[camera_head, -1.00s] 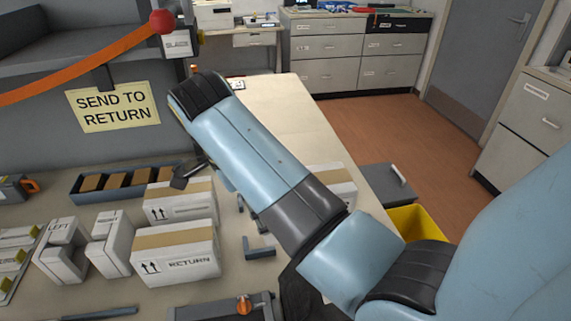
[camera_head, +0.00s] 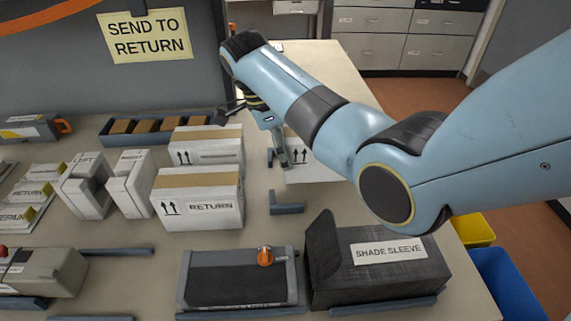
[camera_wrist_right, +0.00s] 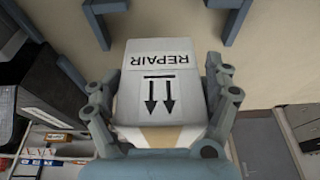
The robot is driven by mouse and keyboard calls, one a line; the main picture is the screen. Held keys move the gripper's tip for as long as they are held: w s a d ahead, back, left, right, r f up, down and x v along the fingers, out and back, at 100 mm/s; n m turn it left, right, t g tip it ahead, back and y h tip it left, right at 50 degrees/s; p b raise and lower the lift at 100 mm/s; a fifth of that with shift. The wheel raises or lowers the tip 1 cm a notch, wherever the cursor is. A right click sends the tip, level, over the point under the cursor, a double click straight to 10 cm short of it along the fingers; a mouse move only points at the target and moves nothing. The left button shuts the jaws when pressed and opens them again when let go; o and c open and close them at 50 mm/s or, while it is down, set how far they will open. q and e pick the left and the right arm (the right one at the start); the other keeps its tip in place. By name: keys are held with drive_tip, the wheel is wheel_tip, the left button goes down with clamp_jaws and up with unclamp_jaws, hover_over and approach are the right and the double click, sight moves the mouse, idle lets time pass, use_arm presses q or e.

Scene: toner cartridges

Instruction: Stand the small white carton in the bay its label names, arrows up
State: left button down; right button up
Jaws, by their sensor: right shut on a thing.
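In the right wrist view my right gripper (camera_wrist_right: 160,110) is shut on a small white carton (camera_wrist_right: 158,95), one finger on each side. Its face reads REPAIR, upside down in this view, above two black arrows pointing toward the picture's bottom, where tan tape shows. In the head view my right gripper (camera_head: 282,148) is past my forearm, beside a white carton (camera_head: 315,174) with small arrows, partly hidden by my arm. Whether that carton is the held one, or touches the table, I cannot tell. A yellow label reading REPAIR (camera_head: 13,216) is at the left edge. My left gripper is not in view.
Two larger white cartons stand left of the gripper, the front one marked RETURN (camera_head: 198,199). Grey corner brackets (camera_head: 287,208) lie on the table. A dark SHADE SLEEVE box (camera_head: 375,270) and a grey tray (camera_head: 240,282) are in front. A SEND TO RETURN sign (camera_head: 150,38) hangs behind.

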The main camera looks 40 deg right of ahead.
drive_tip(key=shift+f, duration=2.05)
drive_tip(key=shift+f, duration=0.1)
drive_tip(key=o, duration=1.6)
drive_tip(key=shift+c, duration=0.2)
drive_tip(key=v, duration=1.2)
